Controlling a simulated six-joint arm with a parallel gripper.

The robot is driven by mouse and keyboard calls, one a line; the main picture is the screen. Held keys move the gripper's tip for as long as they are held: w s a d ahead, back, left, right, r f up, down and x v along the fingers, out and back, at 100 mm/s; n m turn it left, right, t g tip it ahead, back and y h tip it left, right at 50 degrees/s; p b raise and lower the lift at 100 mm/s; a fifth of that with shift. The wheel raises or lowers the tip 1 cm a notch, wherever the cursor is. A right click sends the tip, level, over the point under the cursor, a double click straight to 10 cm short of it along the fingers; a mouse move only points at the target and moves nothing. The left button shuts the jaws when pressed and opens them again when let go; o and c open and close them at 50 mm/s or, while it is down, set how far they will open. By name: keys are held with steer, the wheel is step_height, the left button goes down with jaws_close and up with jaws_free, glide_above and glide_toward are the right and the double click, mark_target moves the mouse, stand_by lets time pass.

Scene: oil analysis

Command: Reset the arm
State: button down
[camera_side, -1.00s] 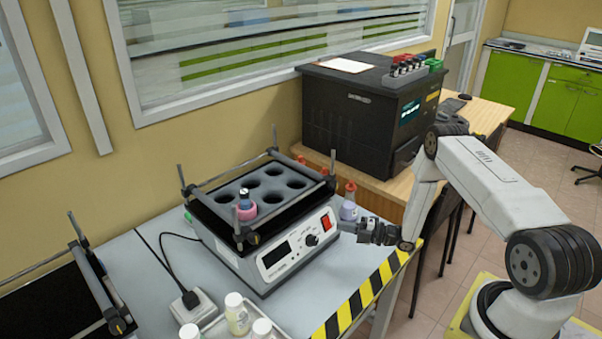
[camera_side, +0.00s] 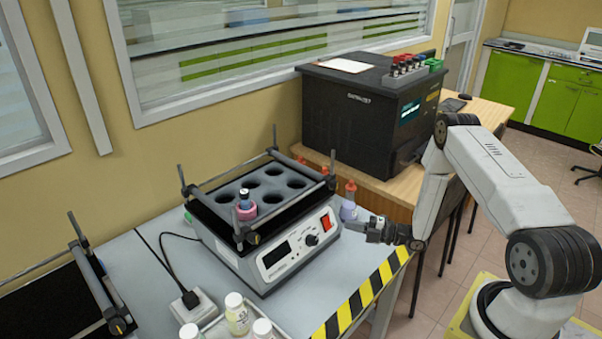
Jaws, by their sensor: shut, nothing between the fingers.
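My gripper (camera_side: 358,227) is in the middle of the side view, pointing left. It is shut and empty. It is just right of the shaker's front panel, over the right edge of the grey table. A bottle with a red top and pale purple body (camera_side: 349,203) stands right behind the fingertips; I cannot tell whether they touch it. My arm reaches in from the right, bent at a raised elbow.
The shaker (camera_side: 286,259) has a black rack holding one pink vial (camera_side: 246,207). A large black machine (camera_side: 352,130) stands on the wooden table behind. White-capped bottles (camera_side: 238,315) stand at the front. Yellow-black tape (camera_side: 366,294) marks the table edge.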

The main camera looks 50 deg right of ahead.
steer(key=w+a+r+m+g+h, duration=0.2)
steer(key=w+r+m+g+h, duration=0.1)
steer(key=r+m+h, duration=0.15)
steer(key=w+a+r+m+g+h, duration=0.2)
steer(key=a+r+m+g+h, duration=0.1)
steer(key=r+m, duration=0.25)
steer(key=s+a+r+m+g, duration=0.2)
steer(key=s+a+m, duration=0.1)
steer(key=s, duration=0.3)
steer(key=s+a+r+m+g, duration=0.3)
steer(key=s+a+m, duration=0.1)
steer(key=s, duration=0.2)
steer(key=s+a+r+m+g+h, duration=0.1)
steer(key=s+a+r+m+g, duration=0.1)
steer(key=s+a+m, duration=0.2)
steer(key=s, duration=0.2)
steer(key=shift+s+a+r+g, duration=0.25)
steer(key=shift+s+a+g, duration=0.05)
steer(key=shift+a, duration=0.05)
